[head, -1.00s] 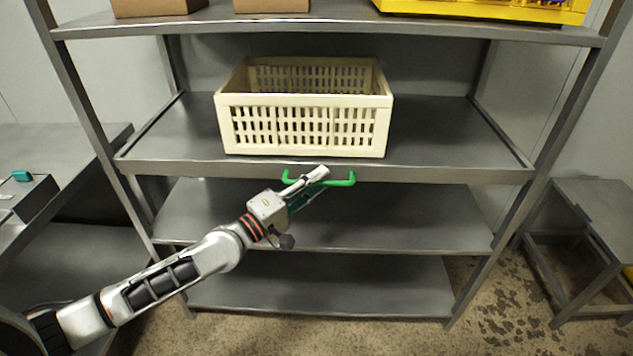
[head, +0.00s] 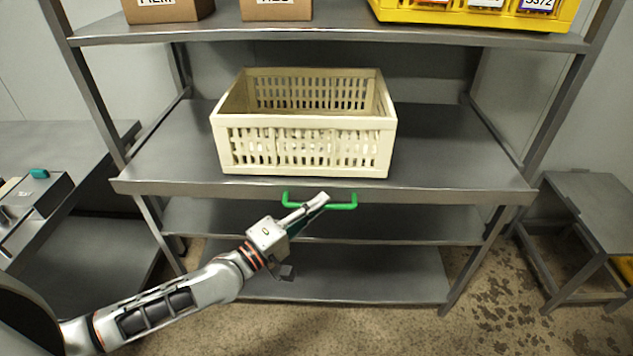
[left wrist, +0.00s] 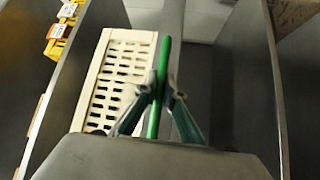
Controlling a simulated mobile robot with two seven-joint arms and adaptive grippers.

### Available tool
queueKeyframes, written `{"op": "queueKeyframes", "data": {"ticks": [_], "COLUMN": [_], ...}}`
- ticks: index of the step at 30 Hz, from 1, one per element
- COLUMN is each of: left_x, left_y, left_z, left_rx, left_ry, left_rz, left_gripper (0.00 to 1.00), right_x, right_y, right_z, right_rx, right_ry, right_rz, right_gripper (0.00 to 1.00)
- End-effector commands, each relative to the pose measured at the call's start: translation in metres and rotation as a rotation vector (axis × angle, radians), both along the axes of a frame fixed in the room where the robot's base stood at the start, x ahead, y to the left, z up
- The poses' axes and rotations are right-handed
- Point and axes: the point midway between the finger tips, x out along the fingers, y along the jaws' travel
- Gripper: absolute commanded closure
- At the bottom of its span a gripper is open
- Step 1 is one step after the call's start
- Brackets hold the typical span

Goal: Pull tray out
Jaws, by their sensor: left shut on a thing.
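The grey metal tray (head: 190,150) is a sliding shelf at mid-height of the rack, with a green handle (head: 342,206) on its front edge. A cream slatted crate (head: 303,150) stands on the tray. My left gripper (head: 318,202) is shut on the green handle, near its middle. In the left wrist view the fingers (left wrist: 160,97) close on both sides of the green handle bar (left wrist: 163,65). The tray's front edge stands forward of the rack's front posts. My right gripper is not in view.
A yellow bin (head: 470,14) and cardboard boxes (head: 277,9) sit on the upper shelf. The lower shelves (head: 340,275) are empty. A grey table with a small device (head: 36,205) is at left, and a low metal stand (head: 590,215) at right. Open floor lies in front.

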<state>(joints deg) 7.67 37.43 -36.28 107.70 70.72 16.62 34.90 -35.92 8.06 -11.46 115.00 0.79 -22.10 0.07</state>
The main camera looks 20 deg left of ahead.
Motion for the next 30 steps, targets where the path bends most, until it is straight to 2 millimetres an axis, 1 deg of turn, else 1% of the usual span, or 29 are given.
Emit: {"op": "queueKeyframes", "data": {"ticks": [1, 8, 9, 15, 18, 22, 27, 30], "left_x": [-0.016, -0.078, -0.088, -0.134, -0.152, -0.171, -0.184, -0.188], "left_y": [-0.005, -0.023, -0.026, -0.039, -0.044, -0.049, -0.053, -0.054], "left_z": [0.006, 0.004, 0.003, 0.002, 0.001, 0.001, 0.000, 0.000], "left_rx": [0.000, 0.000, -0.001, 0.000, 0.002, 0.000, 0.001, 0.001], "left_ry": [0.002, 0.004, 0.004, 0.004, 0.003, 0.002, 0.000, 0.000], "left_rz": [-0.003, -0.003, -0.003, -0.002, -0.002, -0.002, 0.000, 0.000], "left_gripper": [1.00, 1.00, 1.00, 1.00, 1.00, 1.00, 1.00, 1.00], "right_x": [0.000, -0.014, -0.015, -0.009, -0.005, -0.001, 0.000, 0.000], "right_y": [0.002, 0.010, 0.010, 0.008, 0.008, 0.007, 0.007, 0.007], "right_z": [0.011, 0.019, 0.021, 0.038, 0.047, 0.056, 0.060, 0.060], "right_rx": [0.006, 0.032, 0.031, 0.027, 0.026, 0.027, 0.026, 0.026], "right_ry": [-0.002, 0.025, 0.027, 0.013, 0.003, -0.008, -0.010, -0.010], "right_rz": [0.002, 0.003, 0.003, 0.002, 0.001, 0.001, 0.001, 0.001], "right_gripper": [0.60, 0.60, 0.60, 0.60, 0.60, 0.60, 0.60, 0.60]}}
